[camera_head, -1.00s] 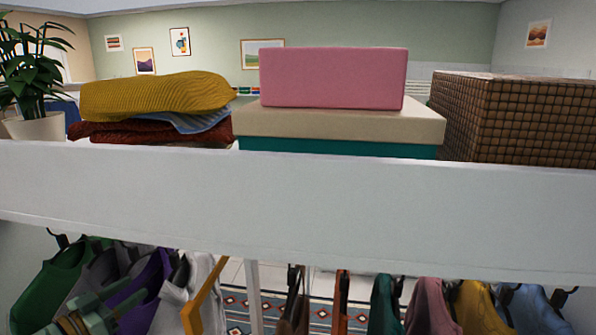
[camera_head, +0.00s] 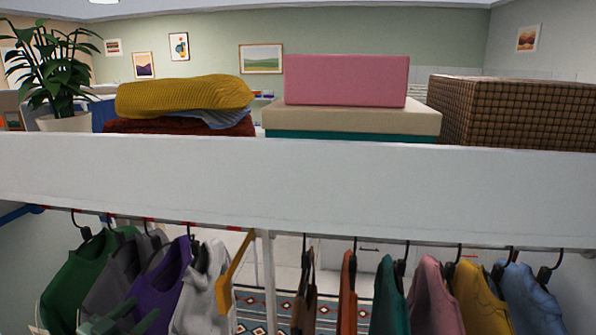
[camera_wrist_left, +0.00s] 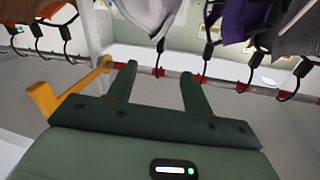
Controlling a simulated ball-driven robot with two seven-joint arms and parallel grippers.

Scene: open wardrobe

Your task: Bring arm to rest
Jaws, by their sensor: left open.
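My left gripper (camera_head: 118,322) shows at the lower left of the head view, in front of the hanging purple garment (camera_head: 160,290) and grey garment (camera_head: 112,285). Past the fingertips in that view runs the hanging rail (camera_wrist_left: 230,83) with black hangers. My right gripper is in neither view.
A white shelf board (camera_head: 300,185) spans the view. On it are folded clothes (camera_head: 185,97), a pink box (camera_head: 347,80), a beige-lidded box (camera_head: 350,118), a woven box (camera_head: 515,112) and a plant (camera_head: 55,75). Several garments hang below. A yellow-orange bar (camera_head: 232,275) hangs beside the white garment (camera_head: 205,290).

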